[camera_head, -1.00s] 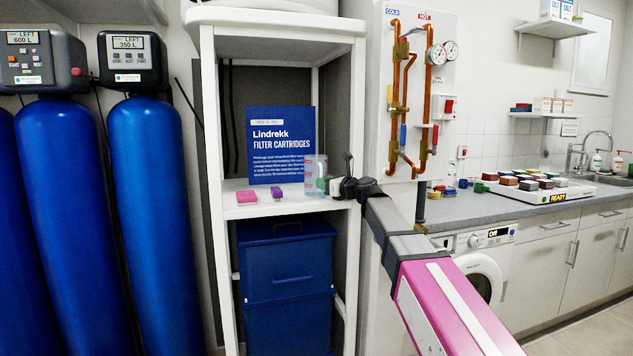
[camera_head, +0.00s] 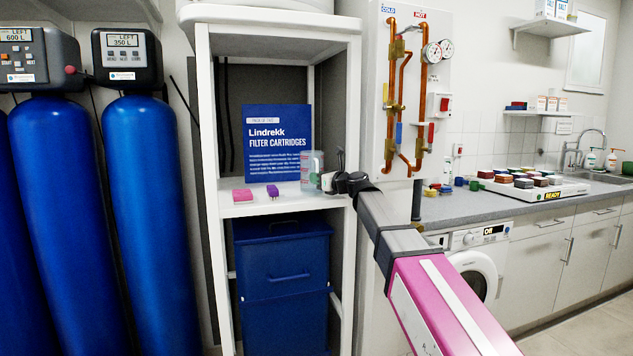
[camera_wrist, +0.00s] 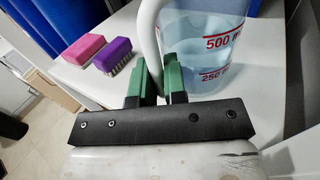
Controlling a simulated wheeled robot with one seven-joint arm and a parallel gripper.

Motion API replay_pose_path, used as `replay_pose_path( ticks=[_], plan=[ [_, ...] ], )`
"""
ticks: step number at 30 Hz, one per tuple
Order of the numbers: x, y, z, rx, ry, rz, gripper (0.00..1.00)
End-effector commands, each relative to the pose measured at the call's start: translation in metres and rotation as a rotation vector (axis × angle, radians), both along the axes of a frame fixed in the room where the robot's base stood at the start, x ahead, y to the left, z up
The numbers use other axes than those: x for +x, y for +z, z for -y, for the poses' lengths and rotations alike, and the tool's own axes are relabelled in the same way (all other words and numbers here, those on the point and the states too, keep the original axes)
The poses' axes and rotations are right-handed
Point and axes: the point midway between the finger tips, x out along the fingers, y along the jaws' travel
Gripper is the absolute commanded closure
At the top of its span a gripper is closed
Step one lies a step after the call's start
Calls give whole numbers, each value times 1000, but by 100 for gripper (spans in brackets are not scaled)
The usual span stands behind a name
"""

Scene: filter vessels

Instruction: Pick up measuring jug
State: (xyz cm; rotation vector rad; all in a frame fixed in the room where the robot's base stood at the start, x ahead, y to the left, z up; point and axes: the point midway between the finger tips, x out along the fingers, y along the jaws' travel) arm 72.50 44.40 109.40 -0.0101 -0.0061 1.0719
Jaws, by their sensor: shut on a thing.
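The measuring jug (camera_head: 312,172) is clear with red markings and stands upright on the white shelf, at the right side by the blue sign. In the wrist view the jug (camera_wrist: 212,40) shows red "500" and "250" marks, a bluish tint and a white handle (camera_wrist: 151,35). My gripper (camera_head: 328,182) reaches in from the right beside the jug. Its green fingers (camera_wrist: 158,82) are shut on the handle, one on each side. In the head view the fingers are mostly hidden. I cannot tell whether the jug's base touches the shelf.
A pink sponge (camera_head: 242,195) and a purple brush (camera_head: 272,191) lie left of the jug on the shelf (camera_head: 262,206). The shelf unit's right post (camera_head: 352,100) is close to my arm. Blue bins (camera_head: 285,285) sit below.

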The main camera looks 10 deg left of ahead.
Motion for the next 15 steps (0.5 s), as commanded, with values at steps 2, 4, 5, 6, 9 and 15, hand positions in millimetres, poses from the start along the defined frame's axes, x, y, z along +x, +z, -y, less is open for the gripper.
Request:
replay_pose_path(
  ticks=[2, 4, 5, 6, 9, 15],
  plan=[
    [1, 10, 0, 0, 0, 1, 100],
    [1, 21, 0, 1, 0, 3, 100],
    [1, 26, 0, 1, 0, 3, 100],
    [1, 34, -1, 1, 0, 3, 100],
    [-25, 46, -11, 0, 3, 4, 100],
    [-64, 72, -31, 1, 2, 3, 100]
  ],
)
